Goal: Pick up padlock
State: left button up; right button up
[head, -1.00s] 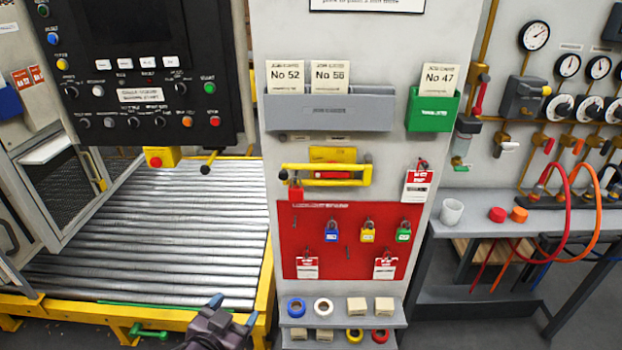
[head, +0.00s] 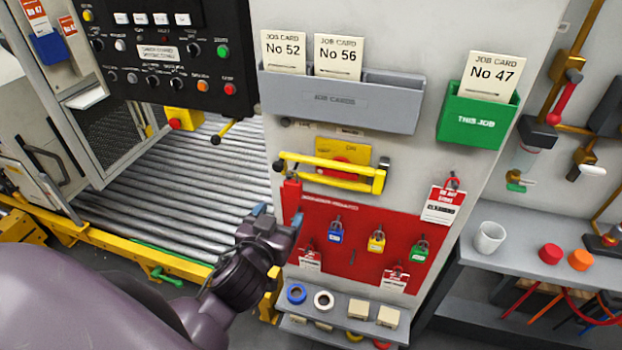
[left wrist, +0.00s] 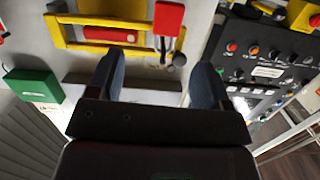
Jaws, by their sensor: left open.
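A red padlock (head: 291,192) hangs at the left end of a yellow hinged bar (head: 330,170) on the grey panel. It also shows in the left wrist view (left wrist: 169,18), beyond the fingers, beside the yellow bar (left wrist: 115,35). Blue (head: 336,235), yellow (head: 376,242) and green (head: 420,250) padlocks hang on a red board (head: 352,215). My left gripper (head: 268,238) is open and empty, left of the board and below the red padlock, apart from it. In the left wrist view its two blue-grey fingers (left wrist: 156,78) are spread. My right gripper is out of view.
A grey card holder (head: 340,105) and green holder (head: 478,120) project above the bar. A small shelf (head: 340,310) with tape rolls and blocks projects below. Red-white tags hang on the panel. A black control box (head: 165,50) and roller conveyor (head: 175,180) are left.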

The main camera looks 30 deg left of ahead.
aim_at(291, 184)
pick_arm(q)
jog(key=shift+n, duration=0.3)
jog(key=x, duration=0.4)
jog(key=shift+a, duration=0.35)
jog(key=shift+w+a+p, duration=0.2)
jog(key=shift+w+p, duration=0.15)
jog(key=shift+w, duration=0.3)
jog(key=x, duration=0.3)
jog(key=shift+w+a+r+p, duration=0.15)
jog(key=shift+a+p, duration=0.1)
jog(key=shift+p, duration=0.05)
jog(key=shift+w+a, duration=0.1)
jog(key=shift+w, duration=0.5)
jog(key=shift+c, duration=1.2)
jog(key=c, duration=0.8)
jog(key=shift+r, duration=0.8)
jog(key=f+b+v, duration=0.2)
jog(key=v, duration=1.5)
jog(key=shift+s+d+f, duration=0.2)
jog(key=shift+s+f, duration=0.3)
jog(key=shift+s, duration=0.1)
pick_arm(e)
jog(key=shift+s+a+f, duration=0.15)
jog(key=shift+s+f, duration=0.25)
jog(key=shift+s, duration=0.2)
